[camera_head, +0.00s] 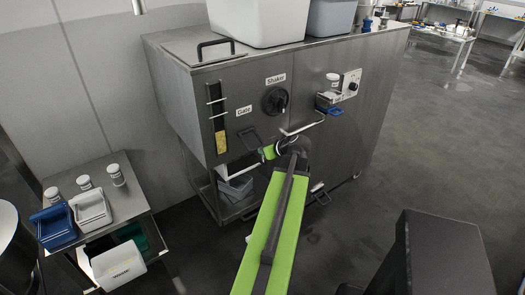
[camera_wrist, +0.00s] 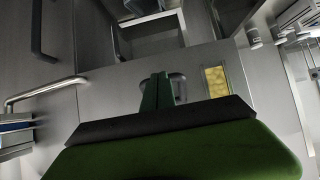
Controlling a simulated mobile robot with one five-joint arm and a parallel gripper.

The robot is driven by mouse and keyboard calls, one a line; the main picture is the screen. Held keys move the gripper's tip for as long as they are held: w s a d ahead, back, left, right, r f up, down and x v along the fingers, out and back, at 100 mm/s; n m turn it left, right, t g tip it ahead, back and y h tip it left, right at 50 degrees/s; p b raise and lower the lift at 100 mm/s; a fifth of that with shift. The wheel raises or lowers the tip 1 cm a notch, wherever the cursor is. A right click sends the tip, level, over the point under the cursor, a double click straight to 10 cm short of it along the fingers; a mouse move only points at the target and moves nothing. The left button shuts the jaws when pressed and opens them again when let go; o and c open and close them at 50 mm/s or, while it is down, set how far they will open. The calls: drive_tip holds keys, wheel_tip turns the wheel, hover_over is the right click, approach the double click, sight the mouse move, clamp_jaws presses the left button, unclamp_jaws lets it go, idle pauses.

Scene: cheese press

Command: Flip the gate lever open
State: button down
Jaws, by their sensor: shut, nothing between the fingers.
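The gate lever (camera_head: 249,138) is a dark loop handle on the steel machine's front, below the "Gate" label (camera_head: 243,111). In the wrist view a grey loop that looks like this lever (camera_wrist: 181,88) shows just behind and beside my fingers, partly hidden by them. My gripper (camera_head: 266,153) is at the end of the green arm, low and right of the lever in the head view. In the wrist view its green fingers (camera_wrist: 157,90) are together and empty, pointing at the panel. I cannot tell whether they touch the lever.
A sight window with yellow material (camera_head: 221,140) is left of the lever. The shaker knob (camera_head: 275,100) is up and right. A steel bar handle (camera_head: 302,127) sticks out right of the gripper.

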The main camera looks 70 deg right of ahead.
drive_tip(key=p+v, duration=0.3)
drive_tip(key=v, duration=0.3)
drive_tip(key=shift+s+a+r, duration=0.15)
drive_tip(key=shift+s+r, duration=0.1)
drive_tip(key=shift+s, duration=0.05)
